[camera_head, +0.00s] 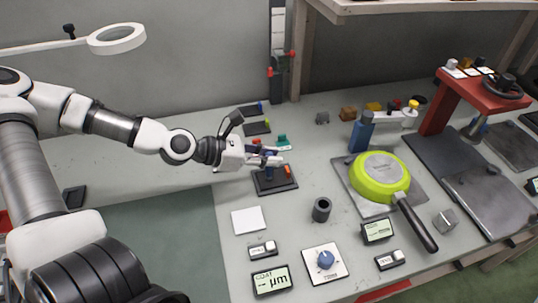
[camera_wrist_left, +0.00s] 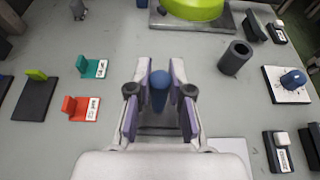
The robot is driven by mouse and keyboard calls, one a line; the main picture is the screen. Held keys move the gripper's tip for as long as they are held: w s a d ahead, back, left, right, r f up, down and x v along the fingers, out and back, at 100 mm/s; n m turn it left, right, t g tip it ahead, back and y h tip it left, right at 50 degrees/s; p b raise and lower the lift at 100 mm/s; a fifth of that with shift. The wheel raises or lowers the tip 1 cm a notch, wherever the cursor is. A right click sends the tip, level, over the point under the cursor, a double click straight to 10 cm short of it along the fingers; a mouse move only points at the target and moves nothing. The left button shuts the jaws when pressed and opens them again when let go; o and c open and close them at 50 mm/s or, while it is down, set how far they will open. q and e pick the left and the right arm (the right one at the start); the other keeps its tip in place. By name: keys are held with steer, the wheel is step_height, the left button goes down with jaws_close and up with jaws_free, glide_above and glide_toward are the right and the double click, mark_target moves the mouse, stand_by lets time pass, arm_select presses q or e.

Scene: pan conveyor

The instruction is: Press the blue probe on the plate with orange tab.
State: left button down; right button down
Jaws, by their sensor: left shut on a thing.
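My left gripper (camera_head: 268,160) is shut on the blue probe (camera_wrist_left: 160,90), which stands upright between its purple-padded fingers. The probe also shows in the head view (camera_head: 269,167). The dark plate with the orange tab (camera_head: 274,185) lies on the bench directly below the gripper. Its orange tab (camera_head: 288,170) shows just right of the probe. In the left wrist view part of a dark plate (camera_wrist_left: 158,128) shows under the fingers. I cannot tell whether the probe tip touches the plate. The gauge (camera_head: 271,281) reads "COAT -- µm". My right gripper is not in view.
Dark plates with a green tab (camera_head: 256,128) and a blue tab (camera_head: 251,110) lie behind. Red (camera_wrist_left: 82,108) and teal (camera_wrist_left: 92,67) labelled blocks stand close by. A white square (camera_head: 249,221), a dark cup (camera_head: 321,210) and a green pan (camera_head: 380,178) are nearby.

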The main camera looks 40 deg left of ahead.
arm_select(q)
steer(key=shift+f+b, duration=0.35)
steer(key=shift+b, duration=0.05)
stand_by(1.2)
step_height(320, 180, up, 7)
steer(key=p, duration=0.6)
steer(key=shift+r+p, duration=0.1)
steer(key=shift+p, duration=0.25)
